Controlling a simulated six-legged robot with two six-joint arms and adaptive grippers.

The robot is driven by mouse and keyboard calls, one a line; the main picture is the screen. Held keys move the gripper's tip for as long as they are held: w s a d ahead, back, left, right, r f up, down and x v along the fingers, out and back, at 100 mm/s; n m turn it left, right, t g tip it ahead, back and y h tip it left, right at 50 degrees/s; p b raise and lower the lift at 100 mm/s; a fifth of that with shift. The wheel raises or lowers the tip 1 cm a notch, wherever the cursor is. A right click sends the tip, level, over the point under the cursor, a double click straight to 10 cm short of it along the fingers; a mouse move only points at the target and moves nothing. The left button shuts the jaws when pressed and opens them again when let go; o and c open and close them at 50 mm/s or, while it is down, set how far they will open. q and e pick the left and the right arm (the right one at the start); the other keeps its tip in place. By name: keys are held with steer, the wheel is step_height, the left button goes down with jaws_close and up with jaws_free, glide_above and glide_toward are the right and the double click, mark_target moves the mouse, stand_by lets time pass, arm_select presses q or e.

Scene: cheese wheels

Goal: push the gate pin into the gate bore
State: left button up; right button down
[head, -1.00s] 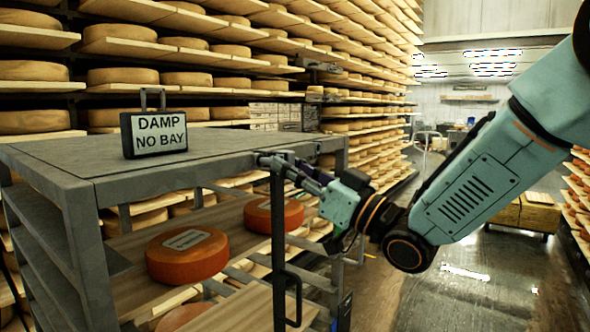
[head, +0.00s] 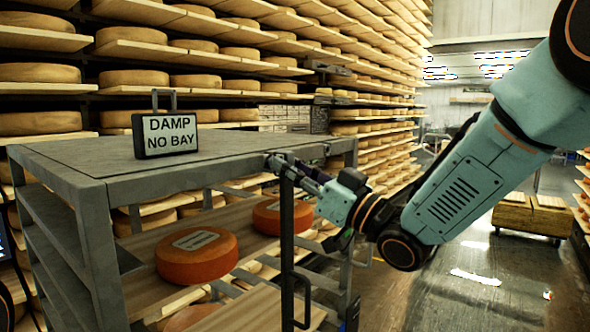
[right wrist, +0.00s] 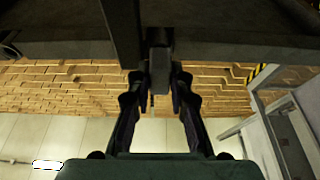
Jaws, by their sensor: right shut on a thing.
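My right gripper (head: 296,172) reaches in from the right to the front edge of the grey cart's top, at the head of the dark upright gate bar (head: 287,240). In the right wrist view, my right gripper (right wrist: 160,82) is shut on a grey block-like piece, apparently the gate pin (right wrist: 159,66). It lies between the fingertips, just under a dark beam. In the head view the fingers mostly cover the pin. The gate bore is hidden, so I cannot tell how far the pin is in it. My left gripper is out of view.
The grey cart (head: 75,167) carries a "DAMP NO BAY" sign (head: 166,134) on top. Orange cheese wheels (head: 197,265) lie on its wooden shelf. Tall racks of cheese fill the back. The aisle floor at right is open, with a low wooden cart (head: 530,215) farther off.

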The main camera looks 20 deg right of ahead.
steer(key=c, duration=1.2)
jaws_free()
steer(key=shift+o, duration=0.3)
steer(key=v, duration=1.1)
steer(key=shift+s+d, duration=0.3)
steer(key=shift+f, duration=0.2)
